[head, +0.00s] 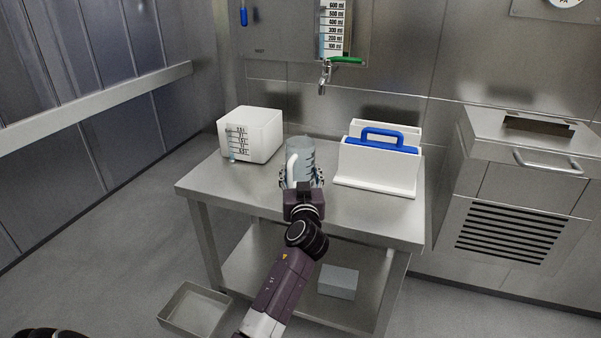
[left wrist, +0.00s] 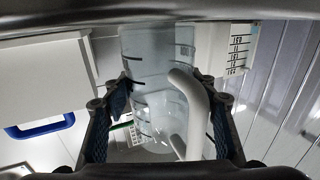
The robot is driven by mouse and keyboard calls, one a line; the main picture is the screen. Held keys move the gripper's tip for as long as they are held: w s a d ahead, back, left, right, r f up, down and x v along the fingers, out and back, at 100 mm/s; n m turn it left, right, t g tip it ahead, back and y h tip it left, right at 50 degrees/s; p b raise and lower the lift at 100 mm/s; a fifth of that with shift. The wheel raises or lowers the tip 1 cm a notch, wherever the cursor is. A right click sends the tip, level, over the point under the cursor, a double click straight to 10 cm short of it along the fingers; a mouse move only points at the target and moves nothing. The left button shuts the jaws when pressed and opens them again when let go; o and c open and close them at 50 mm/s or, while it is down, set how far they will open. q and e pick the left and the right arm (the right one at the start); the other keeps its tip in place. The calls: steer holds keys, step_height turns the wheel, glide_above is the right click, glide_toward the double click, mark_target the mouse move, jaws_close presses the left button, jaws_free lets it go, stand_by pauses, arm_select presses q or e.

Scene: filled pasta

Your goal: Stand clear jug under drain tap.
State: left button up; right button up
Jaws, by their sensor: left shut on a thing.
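The clear jug (head: 301,150), with graduation marks and a white handle, is upright over the steel table. My left gripper (head: 301,181) is shut on it, with one finger on each side. The jug (left wrist: 155,60) fills the middle of the left wrist view, between the fingers of the left gripper (left wrist: 165,100). My gripper hides the jug's base in the head view, so I cannot tell whether it touches the table. The drain tap (head: 322,78), with a green lever, sticks out of the wall unit behind and above the jug. My right gripper is not in view.
On the steel table (head: 240,187), a white container (head: 262,130) with a scale stands left of the jug. A white caddy (head: 375,175) with a blue handle stands close on its right. A grey block (head: 338,283) lies on the lower shelf. A tray (head: 190,312) is on the floor.

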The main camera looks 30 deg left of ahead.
arm_select(q)
steer(key=o, duration=1.2)
